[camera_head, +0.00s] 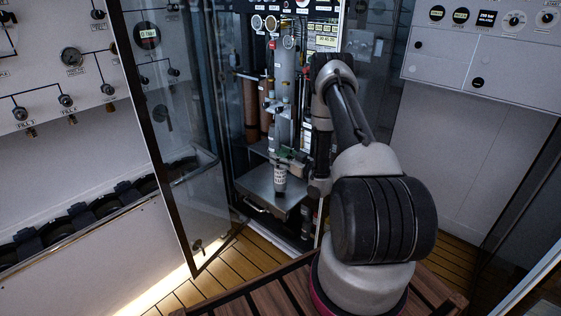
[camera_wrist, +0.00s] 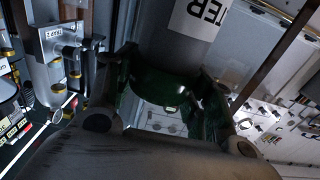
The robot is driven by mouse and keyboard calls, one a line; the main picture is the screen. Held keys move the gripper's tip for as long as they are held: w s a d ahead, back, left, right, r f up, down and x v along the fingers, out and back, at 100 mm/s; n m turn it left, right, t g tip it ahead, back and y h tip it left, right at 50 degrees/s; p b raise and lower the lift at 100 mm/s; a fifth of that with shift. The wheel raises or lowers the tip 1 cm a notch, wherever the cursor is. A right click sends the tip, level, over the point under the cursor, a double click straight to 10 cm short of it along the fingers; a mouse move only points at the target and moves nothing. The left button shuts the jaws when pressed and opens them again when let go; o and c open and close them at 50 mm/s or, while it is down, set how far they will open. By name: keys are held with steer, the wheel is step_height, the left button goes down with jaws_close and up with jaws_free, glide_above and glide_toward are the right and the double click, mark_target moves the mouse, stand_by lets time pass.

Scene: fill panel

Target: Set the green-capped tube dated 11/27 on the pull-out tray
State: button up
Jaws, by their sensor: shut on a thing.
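My gripper (camera_head: 289,158) is shut on a grey tube (camera_head: 280,176) with a white label, in front of the open cabinet. In the wrist view my gripper (camera_wrist: 165,92) closes around the tube's green cap (camera_wrist: 150,82), and the grey body (camera_wrist: 172,45) extends away from it with part of a label reading "TER". The date cannot be read. The tube hangs roughly upright, cap end up, over the pull-out tray (camera_head: 256,185), a grey metal shelf. I cannot tell whether its lower end touches the tray.
The cabinet's glass door (camera_head: 180,150) stands open at the left. Brown cylinders (camera_head: 251,105) and grey upright cylinders with gauges stand behind the tray. A label panel (camera_head: 327,38) is at the back. The tray's left part looks clear.

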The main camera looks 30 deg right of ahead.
steer(key=shift+f, duration=0.9)
steer(key=o, duration=1.6)
steer(key=shift+f, duration=0.1)
